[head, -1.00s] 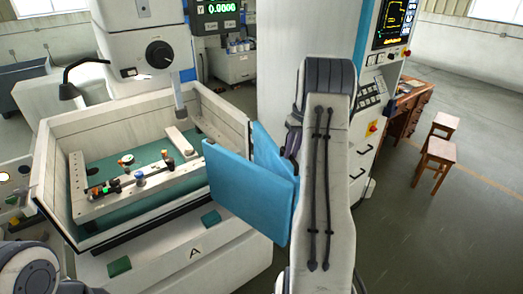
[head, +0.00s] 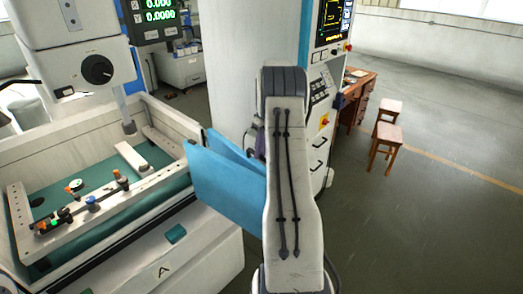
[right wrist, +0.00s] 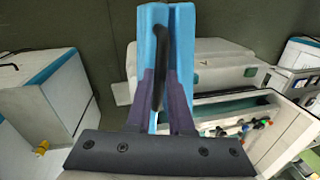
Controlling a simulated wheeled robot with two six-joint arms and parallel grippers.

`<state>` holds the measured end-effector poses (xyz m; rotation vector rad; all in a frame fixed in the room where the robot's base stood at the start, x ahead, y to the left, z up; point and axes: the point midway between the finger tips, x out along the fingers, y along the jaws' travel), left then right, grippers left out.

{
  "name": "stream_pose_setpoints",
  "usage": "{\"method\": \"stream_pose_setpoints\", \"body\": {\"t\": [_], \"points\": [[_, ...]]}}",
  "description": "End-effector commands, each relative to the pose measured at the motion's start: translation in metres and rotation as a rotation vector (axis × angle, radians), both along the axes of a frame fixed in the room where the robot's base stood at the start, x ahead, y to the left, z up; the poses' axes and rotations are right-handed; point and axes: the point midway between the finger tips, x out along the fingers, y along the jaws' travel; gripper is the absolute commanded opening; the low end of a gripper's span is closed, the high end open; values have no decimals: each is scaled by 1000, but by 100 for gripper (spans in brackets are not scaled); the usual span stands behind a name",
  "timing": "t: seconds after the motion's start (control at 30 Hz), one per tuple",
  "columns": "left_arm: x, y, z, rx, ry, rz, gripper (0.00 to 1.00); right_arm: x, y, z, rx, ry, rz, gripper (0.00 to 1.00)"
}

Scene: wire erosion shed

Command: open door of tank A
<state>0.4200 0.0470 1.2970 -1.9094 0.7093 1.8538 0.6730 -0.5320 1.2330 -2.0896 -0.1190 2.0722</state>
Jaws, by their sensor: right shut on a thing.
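Tank A (head: 150,236) is a pale box with a green floor at the left of the head view, with the letter A on its front. Its blue door (head: 226,185) stands swung out from the tank's right side, angled to the front. In the right wrist view the door (right wrist: 183,30) is seen nearly edge-on, with a black bar handle (right wrist: 158,52). My right gripper (right wrist: 161,84) is shut on this handle, with a purple finger on each side. In the head view my own right arm hides the fingertips and the handle. My left gripper is out of view.
A tall white cabinet with a screen (head: 333,20) stands behind my right arm. A wooden desk (head: 352,95) and two stools (head: 385,140) are farther right. Fixtures and small parts lie inside the tank. The floor at the right front is clear.

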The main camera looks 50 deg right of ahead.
Motion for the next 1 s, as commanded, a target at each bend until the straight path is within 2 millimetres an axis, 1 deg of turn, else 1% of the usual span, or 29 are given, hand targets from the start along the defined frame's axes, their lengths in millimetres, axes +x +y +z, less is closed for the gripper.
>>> {"method": "stream_pose_setpoints", "body": {"t": [0.03,0.07,0.1,0.4,0.53,0.67,0.77,0.9,1.0], "points": [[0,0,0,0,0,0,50,1,0,1,-1,-5,-1,31],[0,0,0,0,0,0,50,1,-1,1,-1,-5,-1,43],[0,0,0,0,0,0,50,0,-2,1,-1,-5,-2,50],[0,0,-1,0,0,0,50,-1,-2,0,0,-2,-2,50],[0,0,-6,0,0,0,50,0,-4,8,-1,-2,-3,50],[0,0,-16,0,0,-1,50,0,-9,29,-5,-6,-3,50],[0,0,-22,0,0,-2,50,-1,-13,51,-6,-7,-3,50],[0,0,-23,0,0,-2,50,-1,-18,76,-3,-5,-2,50],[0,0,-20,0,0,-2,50,-1,-21,89,-2,-3,-3,50]]}}
